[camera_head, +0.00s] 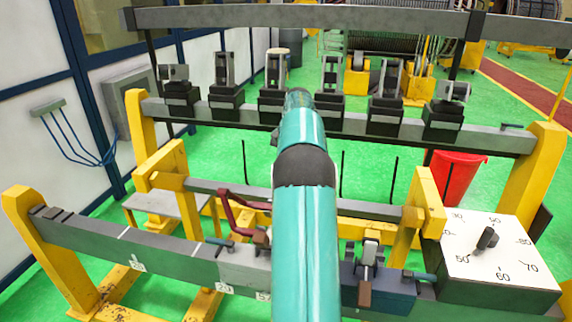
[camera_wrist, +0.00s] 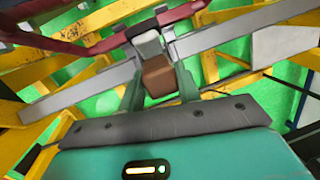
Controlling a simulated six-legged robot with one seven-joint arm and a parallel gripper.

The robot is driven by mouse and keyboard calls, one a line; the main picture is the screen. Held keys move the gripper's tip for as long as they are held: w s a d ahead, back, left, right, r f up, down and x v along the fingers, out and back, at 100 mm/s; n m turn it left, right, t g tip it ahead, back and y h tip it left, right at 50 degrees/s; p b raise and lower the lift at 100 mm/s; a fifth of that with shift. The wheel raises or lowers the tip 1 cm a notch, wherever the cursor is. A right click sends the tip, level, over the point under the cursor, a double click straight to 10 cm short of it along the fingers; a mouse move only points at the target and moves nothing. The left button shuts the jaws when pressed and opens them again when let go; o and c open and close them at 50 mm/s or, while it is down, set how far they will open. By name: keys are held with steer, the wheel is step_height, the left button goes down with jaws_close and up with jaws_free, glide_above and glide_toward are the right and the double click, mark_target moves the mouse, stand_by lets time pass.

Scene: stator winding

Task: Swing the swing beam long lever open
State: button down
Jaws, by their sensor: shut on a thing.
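The swing beam (camera_head: 360,207) is a grey bar held between yellow posts; it crosses the wrist view (camera_wrist: 235,32) diagonally. A dark red curved lever (camera_head: 232,212) stands at its left part in the head view. The red lever also shows across the top of the wrist view (camera_wrist: 120,38), next to a grey block. My gripper (camera_wrist: 160,88) has its two green-grey fingers on either side of a brown handle block (camera_wrist: 158,76), just below the grey block. It is shut on that block. In the head view my teal arm hides the gripper.
A white dial box (camera_head: 500,250) stands at the right. A grey front beam (camera_head: 130,250) with clamps runs below the swing beam. Behind, a long rail (camera_head: 400,127) carries several black fixtures. A red bucket (camera_head: 458,178) stands at the right.

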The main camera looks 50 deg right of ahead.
steer(key=shift+w, duration=0.25)
steer(key=c, duration=1.3)
jaws_free()
steer(key=shift+o, duration=1.1)
steer(key=shift+w+f, duration=0.1)
steer(key=shift+s, duration=0.25)
steer(key=shift+w+r, duration=0.1)
steer(key=shift+r, duration=0.15)
step_height(320, 180, up, 11)
steer(key=s+d, duration=0.1)
steer(key=d, duration=0.1)
steer(key=shift+s+r, duration=0.2)
